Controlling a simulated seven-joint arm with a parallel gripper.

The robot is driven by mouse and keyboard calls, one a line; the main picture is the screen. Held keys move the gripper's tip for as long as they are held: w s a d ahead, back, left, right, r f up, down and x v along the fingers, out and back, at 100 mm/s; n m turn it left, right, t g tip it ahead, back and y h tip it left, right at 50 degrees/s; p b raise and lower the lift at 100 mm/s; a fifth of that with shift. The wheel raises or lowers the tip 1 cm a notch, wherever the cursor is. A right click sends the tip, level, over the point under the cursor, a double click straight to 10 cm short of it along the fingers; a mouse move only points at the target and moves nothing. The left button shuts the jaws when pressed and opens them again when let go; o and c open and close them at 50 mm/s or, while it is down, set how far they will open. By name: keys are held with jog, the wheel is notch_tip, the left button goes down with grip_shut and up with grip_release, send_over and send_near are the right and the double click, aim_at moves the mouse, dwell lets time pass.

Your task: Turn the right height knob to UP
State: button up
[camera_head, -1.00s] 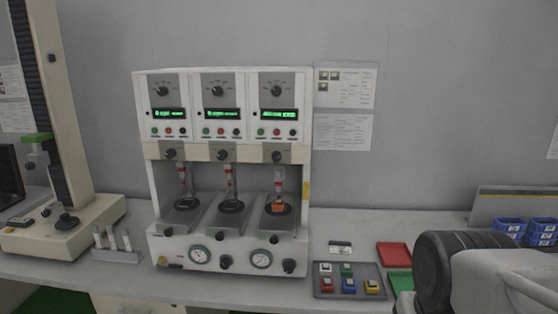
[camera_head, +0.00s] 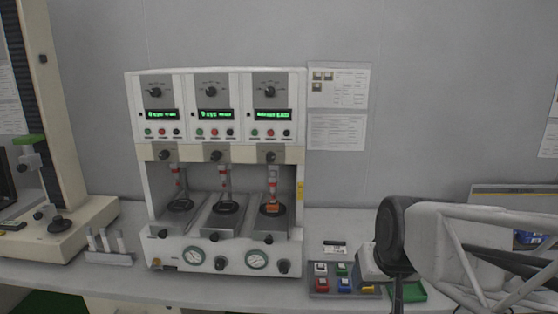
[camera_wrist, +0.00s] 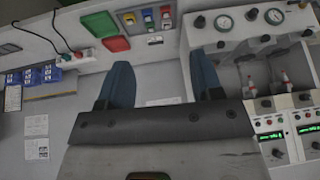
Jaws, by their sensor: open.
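The white test machine (camera_head: 220,165) stands on the bench with three side-by-side stations. Its right station has a black knob (camera_head: 270,157) on the beige band, another black knob (camera_head: 270,92) on the panel above the green display, and one low on the front (camera_head: 283,266). Their labels are too small to read, so I cannot tell a knob's setting. An orange block (camera_head: 276,209) sits under the right station's head. My gripper (camera_wrist: 163,78) is open and empty in the wrist view, apart from the machine, which appears upside down at right there. My arm is right of the machine in the head view.
A grey tray (camera_head: 311,290) with coloured blocks lies right of the machine, partly behind my arm. The wrist view shows a red tray (camera_wrist: 116,44), a green tray (camera_wrist: 98,24) and blue bins (camera_wrist: 40,75). A tall column device (camera_head: 60,215) stands left.

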jog(key=w+a+r+t, duration=0.2)
jog(key=w+a, duration=0.2)
jog(key=w, duration=0.3)
jog(key=w+a+r+t+y, duration=0.1)
jog(key=w+a+t, duration=0.15)
jog(key=w, duration=0.55)
jog(key=w+a+r+t, duration=0.2)
jog(key=w+a, duration=0.3)
jog(key=w, duration=0.2)
jog(key=t+h, duration=0.1)
jog(key=t, duration=0.5)
send_near(270, 158)
jog(key=shift+w+f+m, duration=0.1)
jog(key=shift+w+m, duration=0.2)
jog(key=shift+w, duration=0.55)
jog(key=shift+w, duration=0.1)
jog(key=shift+w+a, duration=0.2)
jog(key=shift+w, duration=3.55)
jog(key=c, duration=0.9)
